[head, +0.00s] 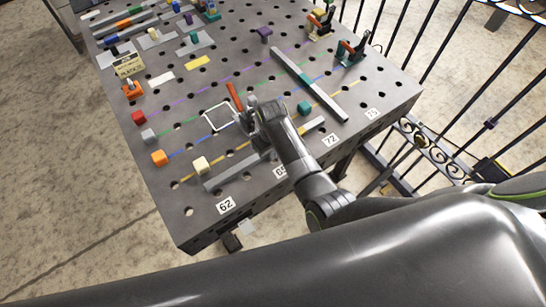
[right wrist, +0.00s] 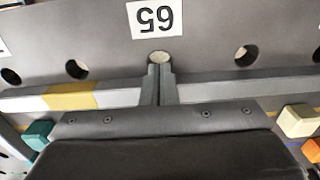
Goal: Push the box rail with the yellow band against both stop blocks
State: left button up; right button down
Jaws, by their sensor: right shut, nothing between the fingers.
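The box rail (head: 232,173) lies along the front edge of the table, a long grey bar with a white part and a yellow band (right wrist: 70,95). Its middle is hidden by my arm in the head view. A teal block (head: 304,107) and a cream block (head: 201,165), which look like the stop blocks, stand on its inner side; in the head view a gap shows at the cream block. My right gripper (right wrist: 159,85) is shut and empty, its fingers at the middle of the rail; contact is unclear. My left gripper is not in view.
Orange (head: 158,158), grey (head: 148,136) and red (head: 138,117) blocks stand at the left. A white square outline (head: 211,127) and clamps (head: 351,49) are further in. A fence stands beyond the right edge.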

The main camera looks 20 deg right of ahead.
jog(key=shift+w+a+b, duration=0.25)
jog(key=shift+w+b, duration=0.2)
jog(key=shift+w, duration=0.2)
jog(key=shift+w+a+b, duration=0.2)
jog(key=shift+w+b, duration=0.25)
jog(key=shift+w, duration=0.25)
jog(key=shift+w+a+b, duration=0.25)
jog(key=shift+w+b, duration=0.2)
jog(key=shift+w, duration=0.2)
jog(key=shift+r, duration=0.1)
jog(key=shift+s+d+p, duration=0.15)
jog(key=shift+s+p, duration=0.3)
jog(key=shift+p, duration=0.4)
jog(key=shift+s+d+p, duration=0.2)
jog(key=shift+s+p, duration=0.35)
jog(key=shift+p, duration=0.1)
jog(key=shift+s, duration=0.2)
